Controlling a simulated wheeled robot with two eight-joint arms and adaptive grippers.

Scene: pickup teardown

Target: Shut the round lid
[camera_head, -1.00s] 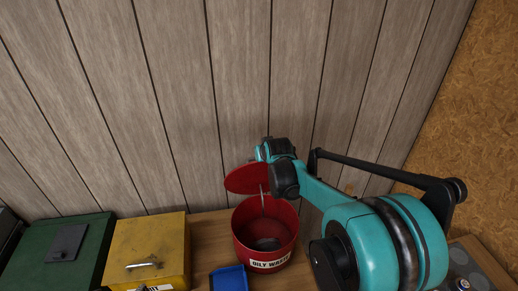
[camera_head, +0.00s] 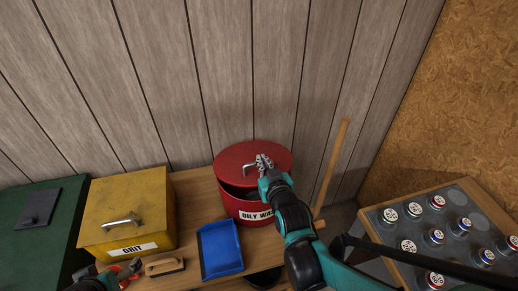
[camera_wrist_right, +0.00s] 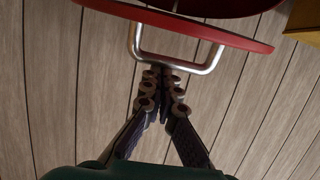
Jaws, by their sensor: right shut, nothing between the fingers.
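The round red lid (camera_head: 232,157) is lowered over the red oily waste bin (camera_head: 232,205), tilted, with a dark gap between lid and rim at the front. A silver handle (camera_head: 250,167) stands on the lid. My right gripper (camera_head: 263,162) is over the lid at the handle, its fingers together and empty. In the right wrist view, the closed fingertips (camera_wrist_right: 162,80) are at the handle's crossbar (camera_wrist_right: 190,70), and the red lid edge (camera_wrist_right: 235,39) is above; contact is unclear. Part of my left gripper (camera_head: 115,277) shows at the bottom left edge; its fingers are unclear.
A yellow grit box (camera_head: 128,207), a brush (camera_head: 165,266) and a blue dustpan (camera_head: 220,248) are left of the bin. A green box (camera_head: 38,235) is further left. A wooden handle (camera_head: 332,165) leans to the right, near a tray of cans (camera_head: 467,190).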

